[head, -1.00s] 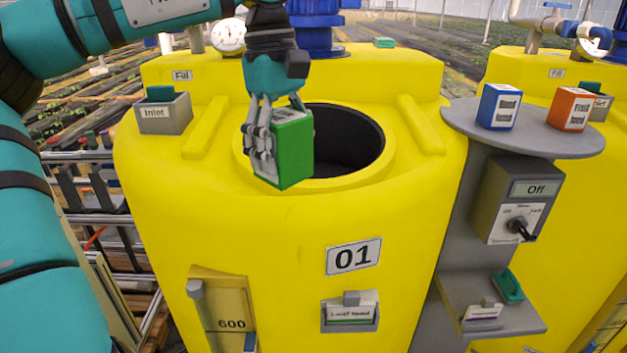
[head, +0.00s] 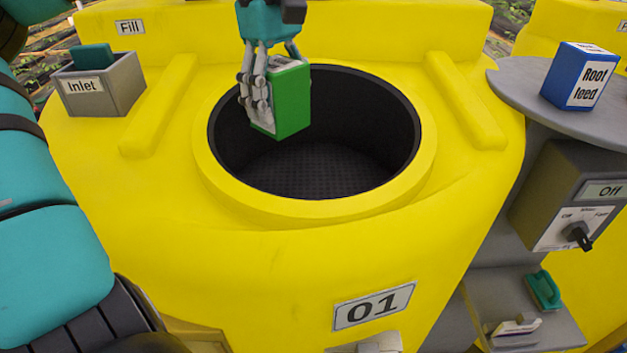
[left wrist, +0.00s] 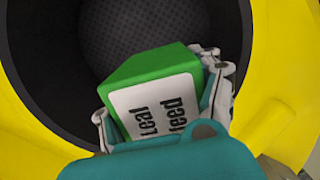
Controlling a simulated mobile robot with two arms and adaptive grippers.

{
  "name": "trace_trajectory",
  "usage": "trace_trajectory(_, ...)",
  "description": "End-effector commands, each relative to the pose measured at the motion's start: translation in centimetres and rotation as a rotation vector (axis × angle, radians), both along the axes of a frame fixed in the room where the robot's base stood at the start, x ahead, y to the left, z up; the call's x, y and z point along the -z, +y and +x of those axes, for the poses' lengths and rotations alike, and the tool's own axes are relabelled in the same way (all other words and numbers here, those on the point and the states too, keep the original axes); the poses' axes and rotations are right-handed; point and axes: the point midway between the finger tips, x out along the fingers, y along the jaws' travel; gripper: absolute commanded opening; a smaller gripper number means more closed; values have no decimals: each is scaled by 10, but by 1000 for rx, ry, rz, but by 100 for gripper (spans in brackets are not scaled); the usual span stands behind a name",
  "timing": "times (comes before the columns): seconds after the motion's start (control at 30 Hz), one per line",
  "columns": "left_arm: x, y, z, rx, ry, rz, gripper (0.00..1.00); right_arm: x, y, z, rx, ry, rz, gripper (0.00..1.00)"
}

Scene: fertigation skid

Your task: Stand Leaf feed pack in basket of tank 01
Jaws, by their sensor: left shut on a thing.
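The Leaf feed pack (head: 292,105) is a green box with a white label; the label reads "Leaf feed" in the left wrist view (left wrist: 155,108). My left gripper (head: 262,95) is shut on it and holds it upright or nearly so, over the left part of the tank opening in the head view. Yellow tank 01 (head: 250,265) has a round opening with a raised yellow rim. The dark basket (head: 315,172) sits inside, with a perforated floor that looks empty where visible. It also shows in the left wrist view (left wrist: 125,35). My right gripper is out of view.
A grey inlet holder (head: 103,92) with a teal piece stands left of the opening. A blue Root feed pack (head: 580,78) stands on a grey round shelf (head: 520,90) at right. A control box (head: 565,195) reading "Off" is below it.

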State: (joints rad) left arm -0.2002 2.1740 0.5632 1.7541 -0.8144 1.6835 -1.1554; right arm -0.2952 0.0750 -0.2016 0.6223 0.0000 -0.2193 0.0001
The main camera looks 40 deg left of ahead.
Motion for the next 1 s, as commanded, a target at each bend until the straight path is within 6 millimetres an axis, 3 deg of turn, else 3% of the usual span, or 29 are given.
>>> trace_trajectory(0.03, 10, -1, 0, 2, -2, 0, 10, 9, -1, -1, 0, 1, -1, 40)
trace_trajectory(0.3, 30, -1, 0, 2, -3, -2, 10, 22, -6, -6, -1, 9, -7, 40)
trace_trajectory(0.63, 80, -1, -1, 3, 1, -3, 10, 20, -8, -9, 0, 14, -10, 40)
trace_trajectory(1.0, 119, -1, -1, 2, 1, -2, 10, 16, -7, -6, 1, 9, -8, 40)
